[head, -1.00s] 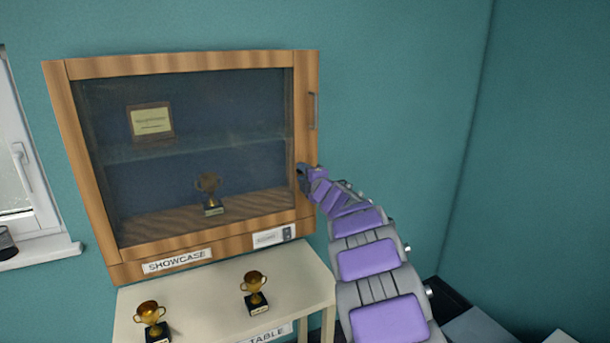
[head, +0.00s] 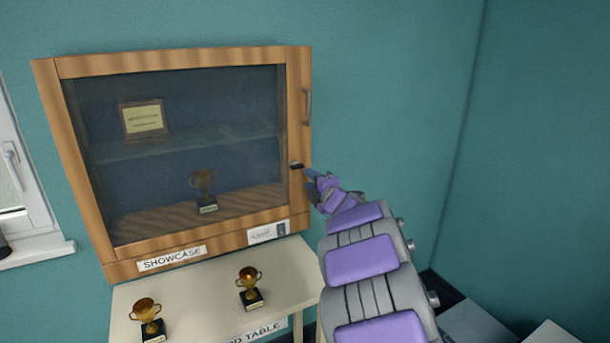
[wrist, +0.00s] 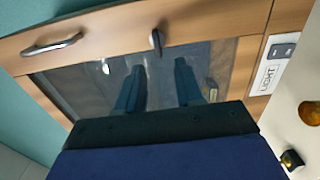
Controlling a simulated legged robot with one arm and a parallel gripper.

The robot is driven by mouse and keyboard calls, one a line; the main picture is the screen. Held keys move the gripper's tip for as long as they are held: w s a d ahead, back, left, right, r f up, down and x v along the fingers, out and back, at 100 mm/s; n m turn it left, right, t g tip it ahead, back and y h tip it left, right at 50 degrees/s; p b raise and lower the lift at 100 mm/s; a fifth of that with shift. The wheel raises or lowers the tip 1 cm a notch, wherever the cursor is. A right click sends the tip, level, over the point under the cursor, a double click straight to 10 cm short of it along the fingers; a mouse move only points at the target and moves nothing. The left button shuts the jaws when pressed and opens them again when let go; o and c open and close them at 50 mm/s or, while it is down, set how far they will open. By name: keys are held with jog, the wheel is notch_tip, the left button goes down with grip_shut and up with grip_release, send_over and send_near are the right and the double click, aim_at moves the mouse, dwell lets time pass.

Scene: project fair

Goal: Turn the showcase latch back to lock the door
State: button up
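The showcase (head: 75,67) is a wooden cabinet on the wall, and its glass door looks closed. Its small dark latch (head: 296,165) sits on the right door stile, below the handle. In the wrist view the latch (wrist: 156,40) lies crosswise to the stile, so it looks roughly horizontal. My gripper (head: 309,180) is just right of and below the latch, apart from it. In the wrist view my gripper (wrist: 158,78) has its two fingers spread with nothing between them, and the latch shows beyond the gap.
A metal handle (head: 307,106) stands out from the stile above the latch; it also shows in the wrist view (wrist: 52,46). A light switch panel (head: 281,229) is on the bottom rail. Trophies (head: 249,288) stand on the table (head: 205,300) below.

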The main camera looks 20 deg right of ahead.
jog(key=s+p, duration=0.1)
jog(key=s, duration=0.7)
jog(key=shift+s, duration=0.4)
jog(key=shift+d, duration=0.1)
jog(key=s+a+f+m+g+h, duration=0.1)
jog(key=s+f+m+g+h, duration=0.1)
jog(key=s+m+g+h, duration=0.4)
jog(key=s+a+f+m+g+h, duration=0.1)
jog(key=s+f+m+g, duration=0.2)
jog(key=s+m, duration=0.55)
jog(key=s+a+f+m+g+y, duration=0.1)
jog(key=s+a+f+g+y, duration=0.1)
jog(key=s+a, duration=0.5)
jog(key=s+a+f+m+g+y, duration=0.1)
jog(key=s+a+f+g, duration=0.3)
jog(key=s, duration=0.9)
jog(key=s+a+f+m+g+y, duration=0.2)
jog(key=s+a+f+g+y, duration=0.1)
jog(key=s+a, duration=0.7)
jog(key=shift+s+g, duration=0.55)
jog(key=shift+g, duration=0.35)
